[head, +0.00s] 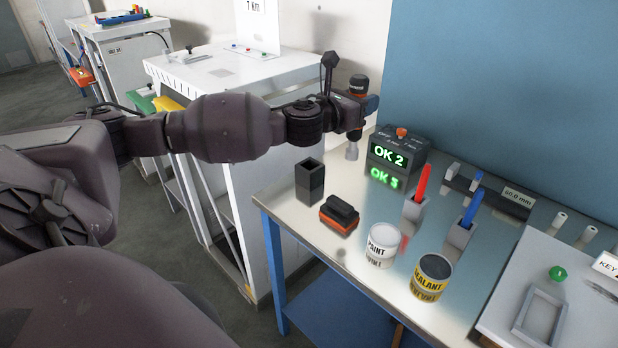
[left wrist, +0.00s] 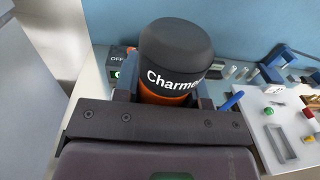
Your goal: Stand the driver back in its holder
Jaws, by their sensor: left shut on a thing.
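The driver (head: 358,84) has a black and orange body and a grey lower end, and hangs roughly upright above the back left of the table. My left gripper (head: 366,104) is shut on it. In the left wrist view the driver (left wrist: 172,52) shows its black cap with white lettering between the fingers. A dark, square, open-topped box (head: 310,182), which looks like the holder, stands at the table's left edge, to the left of the driver and nearer to me. It looks empty, though its bottom is hidden. My right gripper is not in view.
A display box (head: 398,152) reading "OK 2" stands close right of the driver. A black and orange block (head: 341,214) lies near the dark box. A paint can (head: 382,245), a sealant can (head: 432,278) and red and blue sticks in grey stands (head: 414,207) are further right.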

